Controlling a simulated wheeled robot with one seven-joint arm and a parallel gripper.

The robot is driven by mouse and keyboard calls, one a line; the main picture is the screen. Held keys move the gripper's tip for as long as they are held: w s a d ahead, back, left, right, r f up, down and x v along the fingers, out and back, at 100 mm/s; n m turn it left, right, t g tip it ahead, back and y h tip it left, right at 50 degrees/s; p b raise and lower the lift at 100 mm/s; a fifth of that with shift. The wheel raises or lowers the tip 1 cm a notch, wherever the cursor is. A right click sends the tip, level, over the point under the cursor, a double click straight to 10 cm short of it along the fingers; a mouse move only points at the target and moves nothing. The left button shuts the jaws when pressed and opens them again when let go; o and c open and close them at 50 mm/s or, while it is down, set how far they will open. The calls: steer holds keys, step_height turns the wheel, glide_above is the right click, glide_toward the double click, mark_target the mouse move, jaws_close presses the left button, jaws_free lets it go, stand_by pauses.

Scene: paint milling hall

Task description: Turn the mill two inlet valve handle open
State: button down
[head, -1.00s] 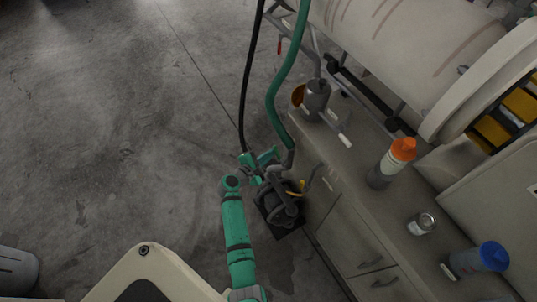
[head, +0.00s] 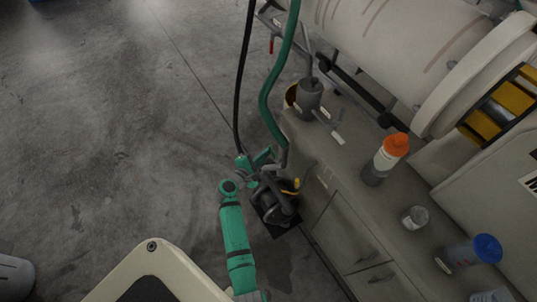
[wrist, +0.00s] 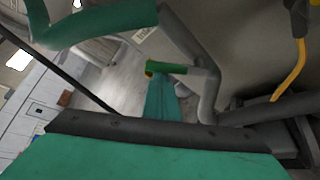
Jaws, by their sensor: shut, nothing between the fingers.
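My gripper (head: 264,157) is at the end of my green arm, low beside the dark pump-like unit (head: 280,205) and the cabinet's left end. In the wrist view its green fingers (wrist: 163,100) are together and empty. A short green bar (wrist: 165,68) with a yellow and red end, joined to a grey pipe (wrist: 207,95), crosses just beyond the fingertips. It looks like a valve handle, but no label is readable. I cannot tell whether the fingers touch it. In the head view my arm and the pipes hide this spot.
A green hose (head: 267,100) and a black hose (head: 241,90) hang down to the unit. The cabinet top (head: 350,155) carries an orange-capped bottle (head: 384,160), a small jar (head: 414,217) and a blue-capped bottle (head: 475,252). A yellow cable (wrist: 292,75) hangs at right.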

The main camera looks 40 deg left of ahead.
steer(key=shift+s+d+r, duration=0.15)
steer(key=shift+d+r, duration=0.2)
steer(key=shift+d, duration=0.25)
steer(key=shift+s+d+r, duration=0.15)
steer(key=shift+d+r, duration=0.15)
steer(key=shift+d, duration=0.3)
steer(key=shift+s+d, duration=0.15)
steer(key=shift+d, duration=0.5)
steer(key=a, duration=0.5)
steer(key=s+d, duration=0.2)
steer(key=s, duration=0.7)
steer(key=shift+s+d+r, duration=0.15)
steer(key=shift+s+d, duration=0.05)
steer(key=shift+s, duration=0.05)
